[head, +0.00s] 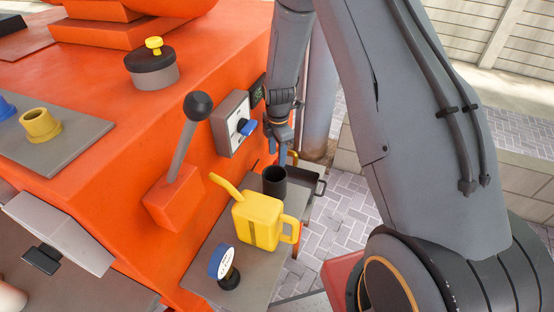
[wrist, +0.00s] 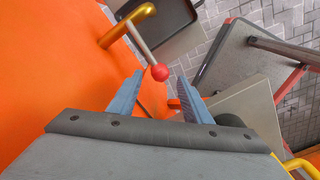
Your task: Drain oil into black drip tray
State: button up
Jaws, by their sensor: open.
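My gripper (wrist: 159,73) is open, its two blue fingers on either side of a red ball knob (wrist: 160,72). The knob ends a thin metal lever (wrist: 140,45) at a brass pipe (wrist: 128,23) on the orange machine. I cannot tell whether a finger touches the knob. The pipe's bent end is over a dark tray (wrist: 178,38), which looks like the drip tray. In the head view my gripper (head: 282,152) points down beside the machine, and the lever is hidden there. A black tray edge (head: 318,187) shows behind the shelf. No oil flow is visible.
A grey shelf (head: 207,273) holds a yellow oil can (head: 258,220), a black cup (head: 274,181) and a blue-rimmed gauge (head: 220,262). The orange machine (head: 90,130) fills the left, with a black-knobbed lever (head: 184,145).

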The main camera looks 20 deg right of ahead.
jog(key=shift+f+p, duration=0.35)
jog(key=shift+f, duration=1.35)
jog(key=shift+c, duration=0.3)
jog(key=shift+a, duration=0.1)
grip_shut()
